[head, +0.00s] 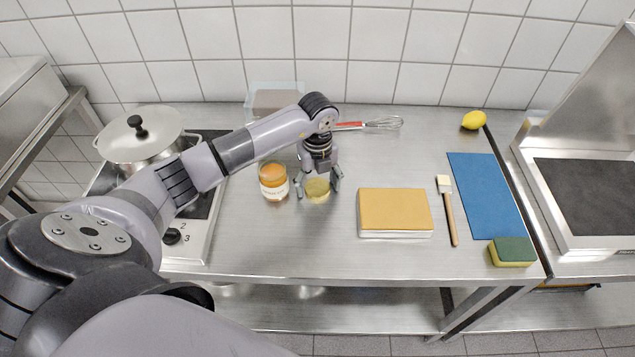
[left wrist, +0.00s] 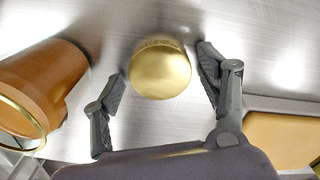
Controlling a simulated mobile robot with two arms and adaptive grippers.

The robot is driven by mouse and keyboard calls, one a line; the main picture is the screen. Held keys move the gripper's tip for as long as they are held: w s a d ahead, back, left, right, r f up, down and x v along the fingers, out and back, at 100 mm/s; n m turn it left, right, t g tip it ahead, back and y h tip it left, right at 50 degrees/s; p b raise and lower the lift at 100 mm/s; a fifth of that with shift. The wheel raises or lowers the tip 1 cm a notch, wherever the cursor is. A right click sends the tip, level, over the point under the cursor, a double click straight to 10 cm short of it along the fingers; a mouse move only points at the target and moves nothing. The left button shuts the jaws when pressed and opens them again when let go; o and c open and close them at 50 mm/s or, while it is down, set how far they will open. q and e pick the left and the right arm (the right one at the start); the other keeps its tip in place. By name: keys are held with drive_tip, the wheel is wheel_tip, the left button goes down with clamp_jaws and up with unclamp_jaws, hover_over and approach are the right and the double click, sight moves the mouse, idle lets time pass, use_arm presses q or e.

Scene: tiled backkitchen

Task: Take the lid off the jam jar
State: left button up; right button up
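The jam jar (head: 273,181), glass with orange contents and a white label, stands upright on the steel counter. Its top looks open. It also shows at the left of the left wrist view (left wrist: 40,85). A round gold lid (head: 317,190) is apart from the jar, just to its right, and appears to rest on the counter. In the left wrist view the lid (left wrist: 160,72) sits between the fingers of my left gripper (left wrist: 160,88), with a small gap on each side. My left gripper (head: 318,188) points down over the lid, open. My right gripper is out of view.
A yellow-topped book-like block (head: 394,210) lies right of the lid. Beyond it are a brush (head: 449,212), blue mat (head: 484,190), sponge (head: 512,252) and lemon (head: 474,120). A whisk (head: 382,123) lies behind. A lidded pot (head: 140,137) stands on the hob at left. The front counter is clear.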

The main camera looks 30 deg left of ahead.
sight(317, 188)
use_arm(q)
drive_tip(key=shift+r, duration=0.1)
drive_tip(key=shift+r, duration=0.25)
wheel_tip(317, 188, up, 12)
drive_tip(key=b, duration=0.2)
drive_tip(key=shift+f, duration=0.15)
drive_tip(key=shift+s+f, duration=0.1)
